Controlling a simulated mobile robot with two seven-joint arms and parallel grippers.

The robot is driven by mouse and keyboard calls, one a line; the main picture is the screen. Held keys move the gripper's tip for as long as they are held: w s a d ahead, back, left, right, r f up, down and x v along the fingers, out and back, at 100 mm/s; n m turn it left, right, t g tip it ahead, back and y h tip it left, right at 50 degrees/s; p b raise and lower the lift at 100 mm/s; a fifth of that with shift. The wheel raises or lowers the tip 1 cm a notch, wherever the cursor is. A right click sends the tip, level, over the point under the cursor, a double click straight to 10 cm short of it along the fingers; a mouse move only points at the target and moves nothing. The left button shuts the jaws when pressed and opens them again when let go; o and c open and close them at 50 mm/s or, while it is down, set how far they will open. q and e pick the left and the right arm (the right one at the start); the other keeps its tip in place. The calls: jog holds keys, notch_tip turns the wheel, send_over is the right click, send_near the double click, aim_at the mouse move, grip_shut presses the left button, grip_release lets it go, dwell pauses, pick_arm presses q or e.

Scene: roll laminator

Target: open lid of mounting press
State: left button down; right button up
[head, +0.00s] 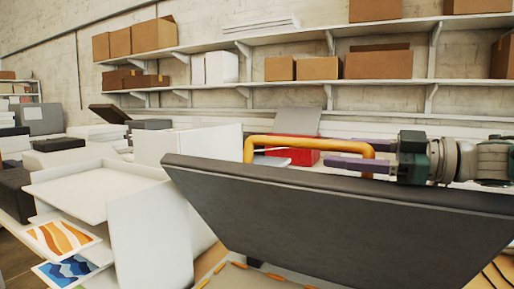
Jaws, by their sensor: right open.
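The mounting press's dark grey lid (340,215) fills the lower middle and right of the head view. It stands raised and tilted, its broad face toward me. An orange handle (300,142) rises behind the lid's upper edge. My right gripper (333,154) comes in from the right with its two purple fingers apart. The fingers are at the right part of the handle, one higher and one lower. I cannot tell whether they touch it. Much of the press below and behind the lid is hidden. My left gripper is not in view.
A white stand with a tray top (95,188) and colourful prints (62,238) is at the left. A red box (292,152) sits behind the handle. Wall shelves (300,84) with cardboard boxes (378,65) run along the back. The space above the handle looks clear.

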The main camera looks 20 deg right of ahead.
jog(key=shift+r, duration=0.2)
jog(key=shift+s+d, duration=0.1)
jog(key=b+v, duration=0.1)
jog(key=v, duration=0.1)
jog(key=b+v, duration=0.2)
jog(key=v, duration=0.1)
jog(key=b+v, duration=0.1)
jog(key=v, duration=0.2)
jog(key=shift+s+d+f, duration=0.15)
jog(key=shift+f, duration=0.25)
jog(key=shift+s+d+r+b, duration=0.1)
jog(key=shift+s+d+b, duration=0.15)
jog(key=shift+s+b, duration=0.1)
jog(key=shift+s+d+r, duration=0.15)
jog(key=shift+s+r, duration=0.05)
